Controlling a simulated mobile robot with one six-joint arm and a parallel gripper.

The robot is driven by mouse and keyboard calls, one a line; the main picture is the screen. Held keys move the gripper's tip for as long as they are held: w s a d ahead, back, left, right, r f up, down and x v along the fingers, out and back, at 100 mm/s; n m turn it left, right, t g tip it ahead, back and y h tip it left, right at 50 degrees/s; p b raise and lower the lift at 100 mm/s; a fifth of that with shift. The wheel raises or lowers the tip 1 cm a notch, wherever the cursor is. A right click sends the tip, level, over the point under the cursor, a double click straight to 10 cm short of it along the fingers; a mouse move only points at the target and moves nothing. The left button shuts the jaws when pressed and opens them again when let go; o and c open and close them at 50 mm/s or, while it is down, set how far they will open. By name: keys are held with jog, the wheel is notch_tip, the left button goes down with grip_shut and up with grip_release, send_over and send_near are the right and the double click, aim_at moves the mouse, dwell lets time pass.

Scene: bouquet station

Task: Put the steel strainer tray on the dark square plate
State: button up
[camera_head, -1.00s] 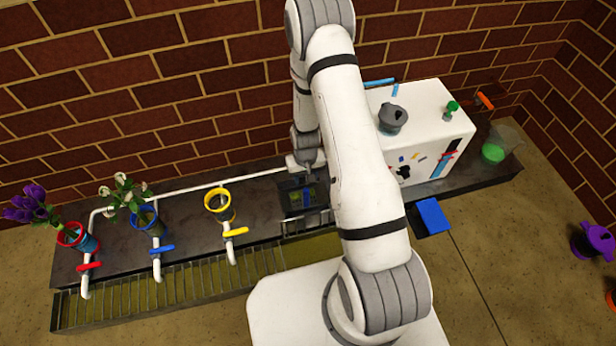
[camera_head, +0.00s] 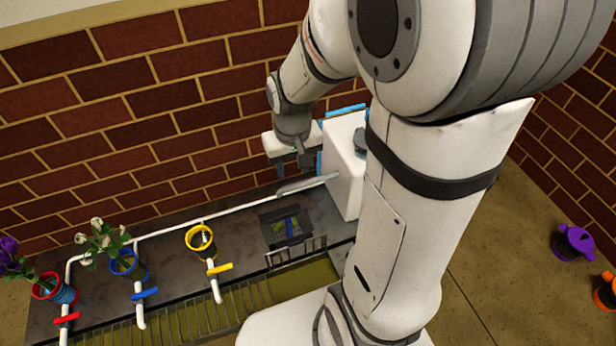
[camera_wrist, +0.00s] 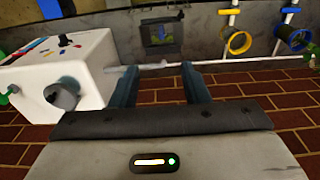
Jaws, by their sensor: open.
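The dark square plate (camera_head: 266,225) sits on the counter and has a greenish inset with a blue strip. It also shows in the wrist view (camera_wrist: 144,33). A barred metal rack (camera_head: 295,252) stands at the plate's front edge. My gripper (camera_head: 290,165) is open and empty, above the back of the counter, behind the plate. In the wrist view its fingers (camera_wrist: 160,68) are apart.
The white box (camera_head: 343,165) stands right of my gripper, partly hidden by my arm. Red, blue and yellow rings (camera_head: 201,240) with taps line the counter's left; two hold flowers. The brick wall (camera_head: 180,100) is close behind. A purple pot (camera_head: 573,243) is far right.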

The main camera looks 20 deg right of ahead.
jog(key=s+r, duration=0.6)
jog(key=s, duration=0.3)
jog(key=shift+s+a+r, duration=0.15)
jog(key=shift+s+r, duration=0.05)
jog(key=shift+r, duration=0.05)
jog(key=shift+c, duration=0.6)
